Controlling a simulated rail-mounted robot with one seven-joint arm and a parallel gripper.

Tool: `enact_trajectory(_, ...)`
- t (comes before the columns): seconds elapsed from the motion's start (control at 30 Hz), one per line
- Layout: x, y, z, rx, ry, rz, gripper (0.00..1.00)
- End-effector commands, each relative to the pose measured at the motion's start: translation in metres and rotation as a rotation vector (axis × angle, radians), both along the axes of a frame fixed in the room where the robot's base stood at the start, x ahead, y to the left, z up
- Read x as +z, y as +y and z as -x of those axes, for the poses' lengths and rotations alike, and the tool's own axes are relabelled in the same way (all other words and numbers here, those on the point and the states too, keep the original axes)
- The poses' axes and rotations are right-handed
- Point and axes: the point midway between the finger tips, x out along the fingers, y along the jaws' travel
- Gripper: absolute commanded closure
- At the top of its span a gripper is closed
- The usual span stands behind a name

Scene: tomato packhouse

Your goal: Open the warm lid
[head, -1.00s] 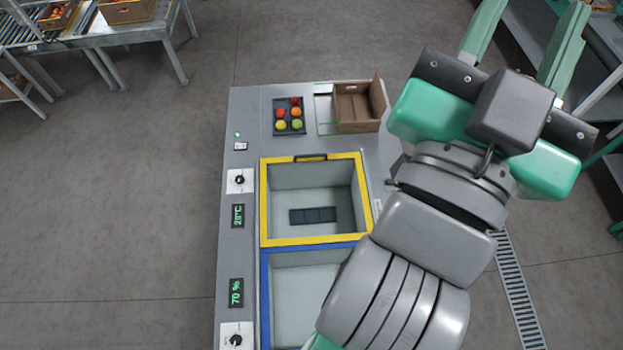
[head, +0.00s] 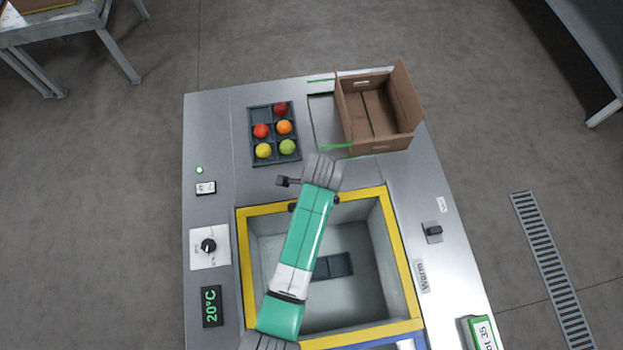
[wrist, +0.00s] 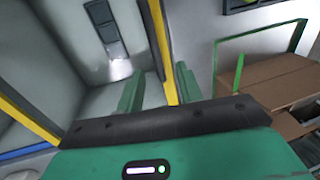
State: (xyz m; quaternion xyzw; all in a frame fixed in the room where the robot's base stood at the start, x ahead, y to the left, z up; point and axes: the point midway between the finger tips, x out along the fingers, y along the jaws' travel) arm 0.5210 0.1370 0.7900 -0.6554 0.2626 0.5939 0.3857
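The yellow frame of the warm lid (head: 247,270) lies flat around a pale bin marked "Warm" (head: 422,276). The bin's inside shows through it; I cannot tell a clear pane from an open space. A dark handle (head: 292,207) shows at its far edge, partly behind my arm. My arm crosses above the bin, and my gripper is mostly hidden beneath its end in the head view. In the wrist view my gripper (wrist: 158,72) has its two green fingers apart, with the yellow frame (wrist: 158,40) showing between them. Contact with the handle cannot be seen.
A dark tray (head: 257,127) of tomatoes and an open cardboard box (head: 405,142) stand behind the bin. A dial (head: 208,246) and a 20°C display (head: 211,306) are at the left, a small knob (head: 433,231) at the right. A blue frame (wrist: 28,152) adjoins the yellow one.

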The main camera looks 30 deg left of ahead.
Motion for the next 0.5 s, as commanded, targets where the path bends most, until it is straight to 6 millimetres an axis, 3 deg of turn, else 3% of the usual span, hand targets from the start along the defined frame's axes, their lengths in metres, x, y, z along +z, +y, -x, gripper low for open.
enact_trajectory(0.13, -0.005, 0.0, -0.001, -0.001, 0.0, 0.0, 0.64)
enact_trajectory(0.5, -0.068, 0.008, -0.012, 0.001, -0.002, 0.0, 0.64)
